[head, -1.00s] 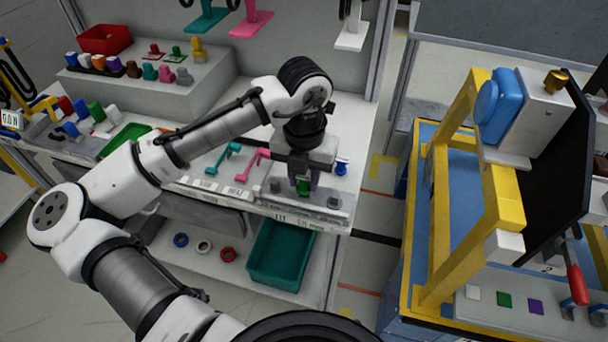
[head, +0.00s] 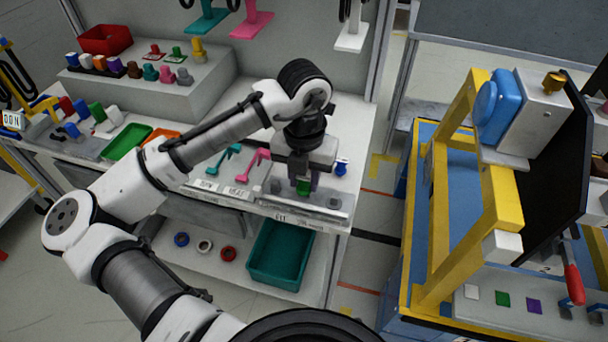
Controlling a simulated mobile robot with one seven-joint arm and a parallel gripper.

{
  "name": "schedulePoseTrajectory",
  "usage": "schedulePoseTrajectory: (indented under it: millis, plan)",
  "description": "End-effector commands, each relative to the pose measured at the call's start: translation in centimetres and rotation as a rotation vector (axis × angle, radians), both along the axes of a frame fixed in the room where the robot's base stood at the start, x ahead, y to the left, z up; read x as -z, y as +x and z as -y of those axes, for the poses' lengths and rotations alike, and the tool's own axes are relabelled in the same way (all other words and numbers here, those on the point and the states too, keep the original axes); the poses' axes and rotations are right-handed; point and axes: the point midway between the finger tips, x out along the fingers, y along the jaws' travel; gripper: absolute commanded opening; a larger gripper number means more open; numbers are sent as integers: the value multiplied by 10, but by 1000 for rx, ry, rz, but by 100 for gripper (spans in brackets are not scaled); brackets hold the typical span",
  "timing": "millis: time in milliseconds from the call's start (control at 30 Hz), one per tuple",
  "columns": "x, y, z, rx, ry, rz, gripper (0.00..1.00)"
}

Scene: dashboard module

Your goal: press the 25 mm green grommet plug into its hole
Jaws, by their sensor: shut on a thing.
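A green piece (head: 303,188), which looks like the grommet plug, sits between the fingers of my gripper (head: 303,182). My gripper points down and is shut on it, at the front right of the white workbench, over a grey strip with dark round pieces on it. The fingers hide part of the plug. I cannot tell whether it touches the strip. The 25 mm hole cannot be made out.
A pink tool (head: 250,165) and a teal tool (head: 223,160) lie left of my gripper. A blue piece (head: 341,167) stands to its right. A teal bin (head: 280,254) is on the shelf below. The yellow-framed cart (head: 415,235) stands right, across a floor gap.

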Motion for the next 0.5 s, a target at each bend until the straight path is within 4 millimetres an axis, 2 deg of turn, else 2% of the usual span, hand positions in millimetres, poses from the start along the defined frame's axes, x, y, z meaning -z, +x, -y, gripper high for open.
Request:
schedulePoseTrajectory:
  millis: [500]
  plan:
    - [6, 0, 0, 0, 0, -1, 10]
